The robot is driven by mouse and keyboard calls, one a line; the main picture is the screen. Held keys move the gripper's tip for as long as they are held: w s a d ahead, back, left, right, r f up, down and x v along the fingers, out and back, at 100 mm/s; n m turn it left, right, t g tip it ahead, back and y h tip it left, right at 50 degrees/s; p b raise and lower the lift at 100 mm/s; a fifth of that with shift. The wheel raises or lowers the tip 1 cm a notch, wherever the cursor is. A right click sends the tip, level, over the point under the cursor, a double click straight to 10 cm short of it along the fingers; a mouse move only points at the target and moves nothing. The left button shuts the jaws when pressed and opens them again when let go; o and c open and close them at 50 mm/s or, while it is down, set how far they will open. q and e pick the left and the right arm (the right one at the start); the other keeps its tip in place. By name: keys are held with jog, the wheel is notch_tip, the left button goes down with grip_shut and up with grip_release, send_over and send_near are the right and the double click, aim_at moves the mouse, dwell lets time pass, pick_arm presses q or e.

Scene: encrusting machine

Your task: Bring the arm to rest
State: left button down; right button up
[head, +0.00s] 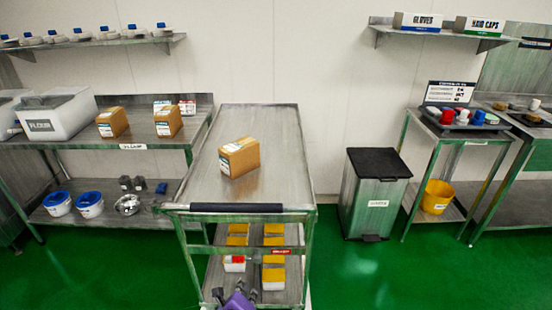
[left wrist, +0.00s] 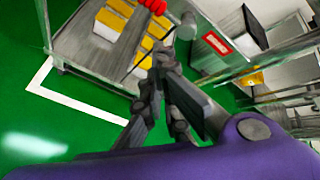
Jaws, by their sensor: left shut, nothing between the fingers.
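My left gripper (head: 238,290) is at the bottom edge of the head view, in front of the steel cart (head: 208,180) and low near its bottom shelf. Its purple body and dark fingers show there. In the left wrist view the fingers of the gripper (left wrist: 163,60) come together at the tips, with nothing held between them. The cart's lower shelf with yellow-topped white containers (left wrist: 113,20) lies beyond the fingers. My right gripper is in neither view.
A brown box (head: 239,157) stands on the cart top. A pedal bin (head: 373,192) is to the cart's right. Steel tables stand at left and right; a yellow bucket (head: 436,196) is on the right one's lower shelf. Green floor (head: 345,270) is open at front right.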

pick_arm(q)
jog(key=s+d+r+n+g+h, duration=0.1)
jog(key=s+r+n, duration=0.2)
jog(key=s+n, duration=1.35)
jog(key=s+a+n+g+y, duration=0.1)
jog(key=s+a+n, duration=0.4)
jog(key=s, duration=0.5)
jog(key=s+a+n+g+y+p, duration=0.1)
jog(key=s+a+n, duration=0.4)
jog(key=s, duration=0.5)
jog(key=shift+s+a, duration=0.15)
jog(key=shift+a, duration=0.15)
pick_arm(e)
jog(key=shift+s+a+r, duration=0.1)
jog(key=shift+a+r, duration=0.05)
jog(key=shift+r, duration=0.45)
pick_arm(q)
jog(key=shift+f, duration=0.1)
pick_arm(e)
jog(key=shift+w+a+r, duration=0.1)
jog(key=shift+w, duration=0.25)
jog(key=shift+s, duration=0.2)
